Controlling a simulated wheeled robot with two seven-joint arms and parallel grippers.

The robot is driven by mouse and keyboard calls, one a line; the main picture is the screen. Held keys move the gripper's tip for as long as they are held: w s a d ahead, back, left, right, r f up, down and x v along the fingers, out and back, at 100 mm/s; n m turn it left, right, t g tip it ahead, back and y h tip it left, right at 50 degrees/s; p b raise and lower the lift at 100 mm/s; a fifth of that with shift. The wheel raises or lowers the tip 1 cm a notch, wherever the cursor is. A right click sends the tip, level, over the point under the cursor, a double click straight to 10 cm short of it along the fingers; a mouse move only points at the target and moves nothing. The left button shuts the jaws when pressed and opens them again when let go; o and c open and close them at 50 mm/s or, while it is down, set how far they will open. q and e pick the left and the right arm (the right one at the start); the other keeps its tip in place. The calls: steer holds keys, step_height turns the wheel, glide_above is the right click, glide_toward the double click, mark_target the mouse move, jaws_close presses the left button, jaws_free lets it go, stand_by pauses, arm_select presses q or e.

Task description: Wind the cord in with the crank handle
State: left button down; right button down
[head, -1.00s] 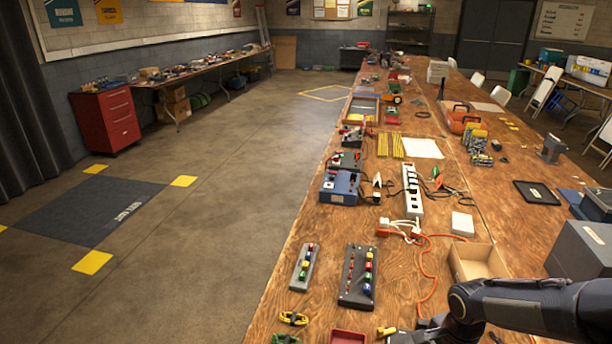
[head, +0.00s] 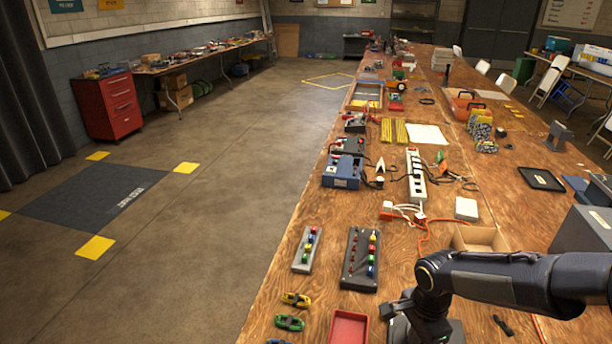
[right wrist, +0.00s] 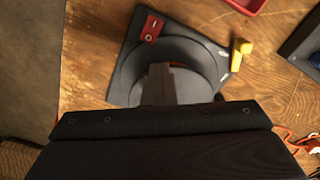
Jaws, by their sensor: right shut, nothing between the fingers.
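The cord reel (right wrist: 178,62) shows in the right wrist view as a dark round drum on a grey base plate with a red block. Its yellow crank handle (right wrist: 240,50) stands at the plate's right side. My right gripper (right wrist: 165,80) is shut and empty. Its fingers overlap the drum in the picture, left of the crank handle and apart from it. In the head view my right gripper (head: 398,308) is at the bottom, and my arm hides most of the reel and the handle. An orange cord (head: 425,238) runs from the power strip area towards the reel. My left gripper is not in view.
A red tray (head: 349,327) lies left of the reel. A black block with coloured pegs (head: 361,258) and a yellow cord bundle (head: 296,299) are beyond it. An open cardboard box (head: 481,238) is behind my right arm. The floor left of the table is clear.

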steer(key=shift+w+a+f, duration=0.25)
steer(key=shift+f, duration=0.1)
steer(key=shift+w+a, duration=0.15)
steer(key=shift+w, duration=0.4)
steer(key=shift+w+a, duration=0.15)
steer(key=shift+w, duration=0.8)
steer(key=shift+r, duration=0.1)
steer(key=shift+w, duration=0.25)
steer(key=shift+w+r, duration=0.1)
steer(key=shift+w, duration=1)
steer(key=shift+w+p, duration=0.45)
steer(key=shift+w, duration=0.85)
